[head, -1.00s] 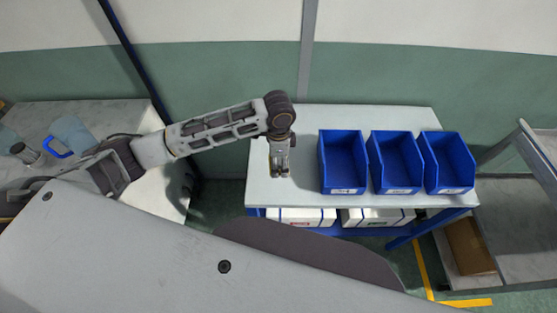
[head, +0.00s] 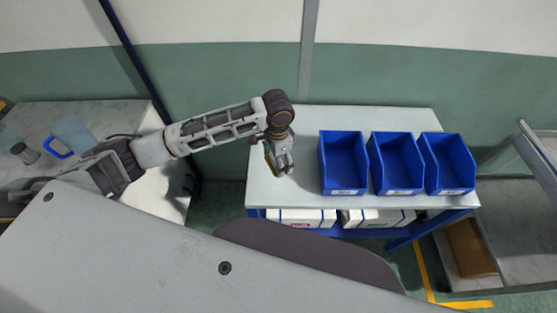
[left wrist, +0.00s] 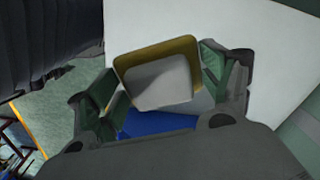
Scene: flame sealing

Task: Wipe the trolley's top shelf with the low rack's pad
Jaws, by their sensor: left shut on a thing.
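My left gripper (head: 281,166) is shut on a pad with a yellow-brown border and a pale grey middle. The pad (left wrist: 157,60) sits between the fingers in the left wrist view; only a thin yellowish edge of it shows in the head view. The gripper is above the left part of a pale-topped table (head: 300,120), left of the blue bins. Whether the pad touches the tabletop is unclear. A grey trolley (head: 530,200) with a raised rail stands at the right edge, partly cut off. My right gripper is not in view.
Three blue bins (head: 343,160) stand in a row on the table. White boxes (head: 300,217) sit on its lower shelf, and a cardboard box (head: 470,247) is low at the trolley. A jug (head: 73,133) stands on the left bench. The table's left part is bare.

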